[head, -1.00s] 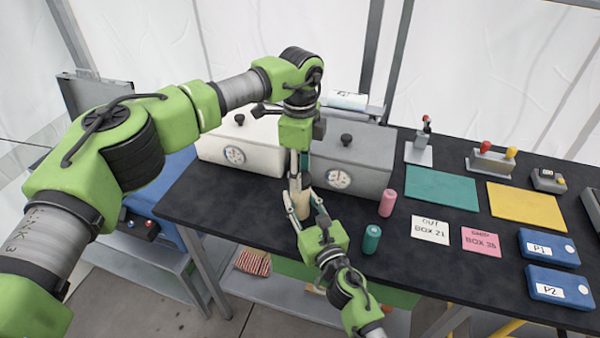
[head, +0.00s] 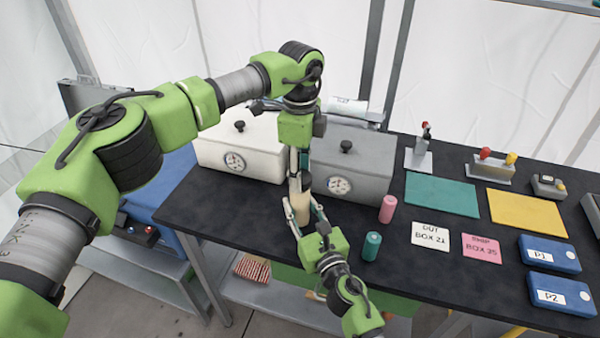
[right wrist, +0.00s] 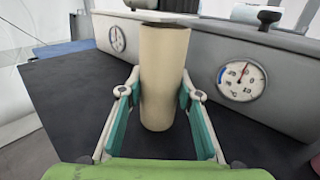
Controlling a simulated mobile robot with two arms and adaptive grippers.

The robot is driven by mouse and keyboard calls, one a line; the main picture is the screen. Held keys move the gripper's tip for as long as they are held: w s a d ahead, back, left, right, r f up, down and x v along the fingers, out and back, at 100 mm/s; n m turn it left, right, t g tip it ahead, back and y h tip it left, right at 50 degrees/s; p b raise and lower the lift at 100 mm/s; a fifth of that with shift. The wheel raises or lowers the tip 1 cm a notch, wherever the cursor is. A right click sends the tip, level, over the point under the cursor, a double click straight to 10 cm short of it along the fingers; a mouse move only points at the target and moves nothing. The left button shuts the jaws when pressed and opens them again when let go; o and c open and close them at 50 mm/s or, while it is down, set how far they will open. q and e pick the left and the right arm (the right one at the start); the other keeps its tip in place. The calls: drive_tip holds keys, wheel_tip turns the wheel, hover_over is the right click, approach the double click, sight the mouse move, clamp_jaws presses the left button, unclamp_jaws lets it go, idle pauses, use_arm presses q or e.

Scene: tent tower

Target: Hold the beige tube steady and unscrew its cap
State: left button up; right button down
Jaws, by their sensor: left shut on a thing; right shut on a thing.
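The beige tube (head: 302,214) stands upright near the front of the black table, and it fills the middle of the right wrist view (right wrist: 163,85). My right gripper (head: 305,208) comes from the front and is shut on the tube's body, one finger on each side. My left gripper (head: 299,178) points straight down from above and is shut on the tube's top, at the cap.
A white box (head: 240,150) and a grey box (head: 375,165), both with dials, stand behind. A pink tube (head: 387,209) and a green tube (head: 371,246) stand to the right. Label cards (head: 430,236), a teal mat (head: 441,195) and blue cases (head: 549,250) lie further right.

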use_arm(q)
drive_tip(key=shift+r, duration=1.9)
use_arm(e)
drive_tip(key=c, duration=1.4)
unclamp_jaws()
drive_tip(key=v, duration=1.2)
